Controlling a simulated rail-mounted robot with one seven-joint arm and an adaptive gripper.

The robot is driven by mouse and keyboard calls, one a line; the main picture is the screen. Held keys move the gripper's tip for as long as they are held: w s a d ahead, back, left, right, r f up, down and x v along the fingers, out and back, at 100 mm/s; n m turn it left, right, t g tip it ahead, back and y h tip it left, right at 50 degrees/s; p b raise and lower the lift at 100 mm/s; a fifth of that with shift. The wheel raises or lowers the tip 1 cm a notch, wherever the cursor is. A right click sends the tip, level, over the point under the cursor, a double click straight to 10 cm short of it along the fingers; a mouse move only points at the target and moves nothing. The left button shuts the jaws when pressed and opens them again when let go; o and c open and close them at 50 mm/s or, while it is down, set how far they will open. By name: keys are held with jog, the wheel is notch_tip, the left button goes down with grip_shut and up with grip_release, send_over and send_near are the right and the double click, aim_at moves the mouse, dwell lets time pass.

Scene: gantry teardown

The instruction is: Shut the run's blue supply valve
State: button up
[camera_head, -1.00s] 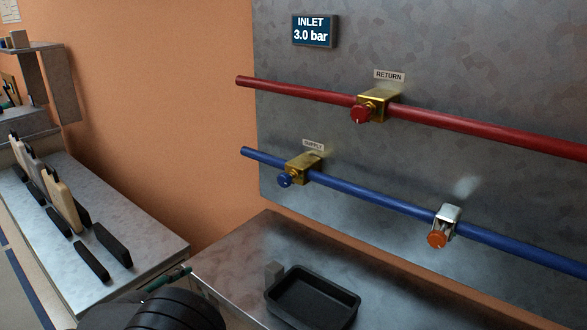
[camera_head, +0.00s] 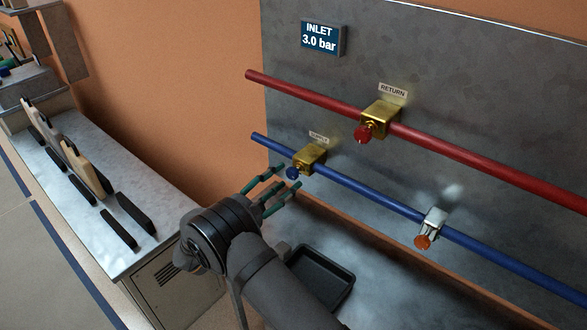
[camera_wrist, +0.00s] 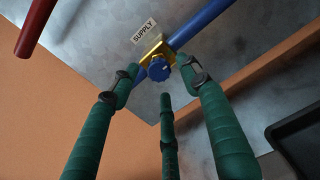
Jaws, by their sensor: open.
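The blue supply valve knob (camera_head: 292,173) sits on a brass body (camera_head: 311,155) on the blue pipe (camera_head: 370,190), under a SUPPLY label. In the wrist view the blue knob (camera_wrist: 159,69) faces the camera, with a pointer mark on its face. My gripper (camera_head: 279,182) has green fingers and is open, just in front of and below the knob. In the wrist view its fingers (camera_wrist: 160,90) are spread, two at the sides and one below the knob. They appear apart from it; exact distance is hard to tell.
The red return valve (camera_head: 365,133) is on the red pipe (camera_head: 450,155) above. An orange-knobbed fitting (camera_head: 424,240) is farther right on the blue pipe. The inlet display (camera_head: 321,39) reads 3.0 bar.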

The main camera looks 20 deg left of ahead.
aim_at(290, 176)
jog(key=shift+p+x, duration=0.4)
jog(key=shift+x, duration=1.75)
jog(key=shift+c, duration=0.3)
